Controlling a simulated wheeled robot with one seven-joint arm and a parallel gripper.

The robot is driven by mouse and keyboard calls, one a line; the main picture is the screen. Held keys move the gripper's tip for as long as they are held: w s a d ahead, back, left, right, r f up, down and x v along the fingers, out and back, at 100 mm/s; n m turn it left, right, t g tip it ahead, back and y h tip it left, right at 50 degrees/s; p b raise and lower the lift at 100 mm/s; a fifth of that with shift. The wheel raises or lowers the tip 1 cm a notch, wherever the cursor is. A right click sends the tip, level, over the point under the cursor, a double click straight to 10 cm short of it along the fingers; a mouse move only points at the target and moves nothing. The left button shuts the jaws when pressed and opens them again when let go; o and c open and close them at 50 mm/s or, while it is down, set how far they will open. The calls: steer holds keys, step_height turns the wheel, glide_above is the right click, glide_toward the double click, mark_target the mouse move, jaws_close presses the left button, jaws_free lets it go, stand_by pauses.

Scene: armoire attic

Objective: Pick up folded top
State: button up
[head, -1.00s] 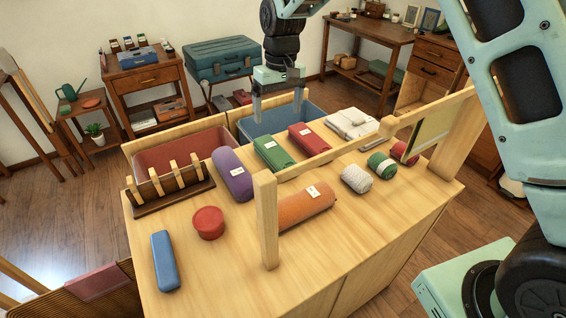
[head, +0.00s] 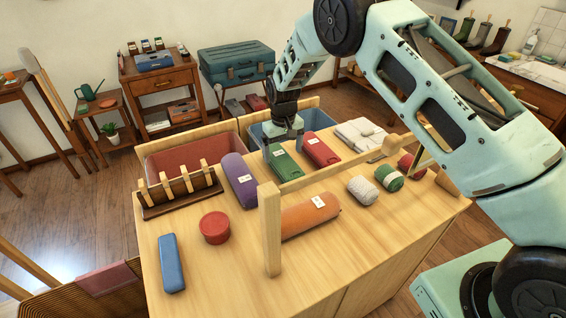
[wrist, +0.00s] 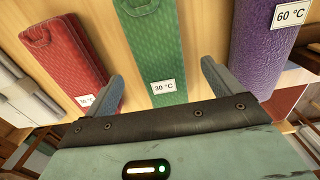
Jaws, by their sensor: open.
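A green folded cloth piece (head: 286,166) with a 30 °C tag lies on the wooden table top. A similar red folded piece (head: 321,150) lies to its right. I cannot tell which of the two is the folded top. My gripper (head: 284,143) is open and empty just above the far end of the green piece. In the wrist view the green piece (wrist: 155,45) shows between the spread fingers (wrist: 165,88). The red piece (wrist: 58,62) is outside the left finger, close to it. I cannot tell whether the fingers touch anything.
A purple roll (head: 239,180) lies left of the green piece. A wooden rail (head: 335,172) runs in front, above an orange roll (head: 310,216). Red (head: 185,158) and blue (head: 318,117) bins stand behind. White folded cloth (head: 361,134) lies right.

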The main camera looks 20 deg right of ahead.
mark_target(283, 159)
steer(key=shift+w+d+f+p, duration=0.15)
steer(key=shift+f+p, duration=0.4)
steer(key=shift+f, duration=0.85)
steer(key=shift+w+a+f+p, duration=0.1)
steer(key=shift+f+p, duration=0.45)
steer(key=shift+f, duration=0.8)
steer(key=c, duration=1.1)
